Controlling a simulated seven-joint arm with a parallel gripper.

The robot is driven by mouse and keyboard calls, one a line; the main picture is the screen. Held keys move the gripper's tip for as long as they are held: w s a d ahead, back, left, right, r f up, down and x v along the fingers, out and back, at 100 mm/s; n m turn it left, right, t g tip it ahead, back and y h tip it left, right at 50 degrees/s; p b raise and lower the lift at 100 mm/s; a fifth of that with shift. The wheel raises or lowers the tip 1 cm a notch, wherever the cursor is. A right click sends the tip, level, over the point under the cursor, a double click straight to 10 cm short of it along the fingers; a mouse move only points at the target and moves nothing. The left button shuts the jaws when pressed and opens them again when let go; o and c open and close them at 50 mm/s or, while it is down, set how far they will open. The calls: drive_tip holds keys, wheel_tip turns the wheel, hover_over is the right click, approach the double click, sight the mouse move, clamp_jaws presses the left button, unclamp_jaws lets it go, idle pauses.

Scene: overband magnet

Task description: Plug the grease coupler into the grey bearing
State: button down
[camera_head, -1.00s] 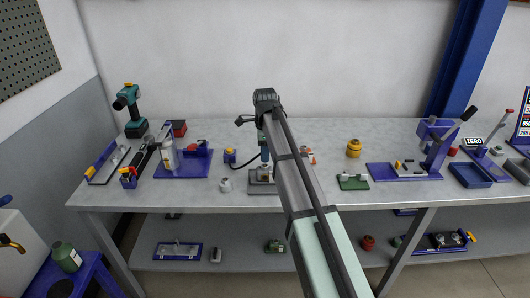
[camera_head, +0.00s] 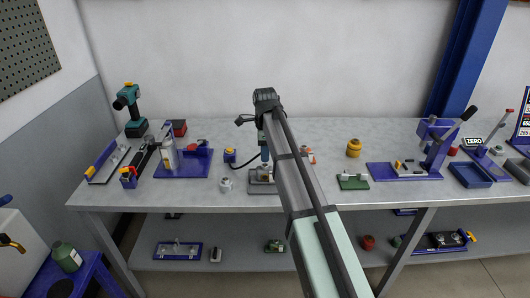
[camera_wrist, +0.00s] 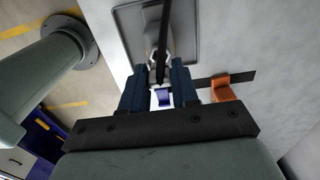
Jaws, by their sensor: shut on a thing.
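My gripper (camera_head: 265,154) is pointing down over the middle of the bench. In the wrist view my gripper (camera_wrist: 161,88) has its two blue fingers shut on the grease coupler (camera_wrist: 158,68), a small metallic piece with a dark hose. The grey bearing (camera_head: 256,175) stands on a grey base plate (camera_head: 262,188) directly below the gripper, partly hidden by my arm. In the wrist view the base plate (camera_wrist: 126,22) lies just beyond the fingertips. The coupler's tip is hidden, so I cannot tell whether it touches the bearing.
A small whitish part (camera_head: 225,185) sits left of the base plate. A green-based fixture (camera_head: 352,182) is at right. In the wrist view an orange piece (camera_wrist: 220,88) is close right.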

drive_tip(key=shift+f, duration=1.3)
drive_tip(key=c, duration=0.8)
unclamp_jaws()
drive_tip(key=shift+r, duration=0.1)
wheel_tip(320, 180, up, 14)
drive_tip(key=shift+f, duration=0.15)
drive_tip(key=shift+f, duration=0.1)
